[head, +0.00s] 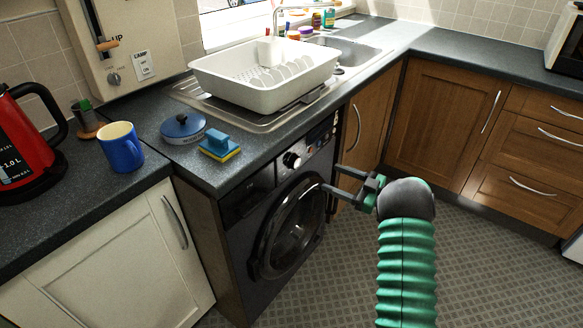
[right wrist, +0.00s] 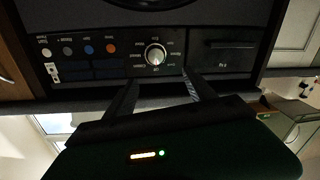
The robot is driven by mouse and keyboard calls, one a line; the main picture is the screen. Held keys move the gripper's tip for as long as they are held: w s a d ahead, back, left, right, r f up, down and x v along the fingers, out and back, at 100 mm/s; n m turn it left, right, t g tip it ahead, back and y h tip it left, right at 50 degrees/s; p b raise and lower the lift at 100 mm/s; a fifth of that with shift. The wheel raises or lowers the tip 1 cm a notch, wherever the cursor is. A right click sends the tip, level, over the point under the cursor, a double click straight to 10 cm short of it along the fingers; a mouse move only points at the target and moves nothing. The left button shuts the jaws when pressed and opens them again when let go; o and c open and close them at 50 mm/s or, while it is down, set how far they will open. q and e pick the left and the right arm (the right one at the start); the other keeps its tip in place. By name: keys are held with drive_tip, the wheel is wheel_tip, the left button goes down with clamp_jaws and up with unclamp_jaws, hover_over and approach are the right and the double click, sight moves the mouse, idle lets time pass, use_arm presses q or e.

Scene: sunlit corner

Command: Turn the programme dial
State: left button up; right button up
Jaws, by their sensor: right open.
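The programme dial (head: 291,160) is a round silver knob with a dark surround on the front panel of the black washing machine (head: 256,198). In the right wrist view the dial (right wrist: 155,54) shows upside down with small markings around it; its setting is too small to read. My right gripper (head: 329,176) is open and empty, in front of the machine and to the right of the dial in the head view. In the right wrist view its two fingers (right wrist: 159,78) point toward the dial, apart from each other, and do not appear to touch it. My left gripper is out of view.
Coloured buttons (right wrist: 88,49) and a drawer (right wrist: 222,56) flank the dial. The round door (head: 292,230) is below. A sponge (head: 219,148), blue-lidded pot (head: 183,128), blue mug (head: 121,147) and white dish rack (head: 262,96) stand on the counter above. The floor is clear.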

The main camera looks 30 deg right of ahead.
drive_tip(key=b, duration=0.2)
approach(298, 163)
drive_tip(key=x, duration=0.4)
drive_tip(key=shift+w+f, duration=0.25)
drive_tip(key=shift+f, duration=0.05)
drive_tip(key=x, duration=0.2)
drive_tip(key=b+x, duration=0.1)
drive_tip(key=shift+w+a+r, duration=0.25)
drive_tip(key=shift+a, duration=0.2)
drive_tip(key=shift+w+a+r, duration=0.1)
drive_tip(key=shift+a, duration=0.05)
drive_tip(key=shift+d, duration=0.2)
drive_tip(key=shift+c, duration=0.7)
drive_tip(key=shift+d, duration=0.1)
drive_tip(key=shift+c, duration=1.3)
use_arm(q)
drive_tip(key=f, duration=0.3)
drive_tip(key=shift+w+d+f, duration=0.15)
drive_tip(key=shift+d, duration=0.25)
use_arm(e)
drive_tip(key=c, duration=1)
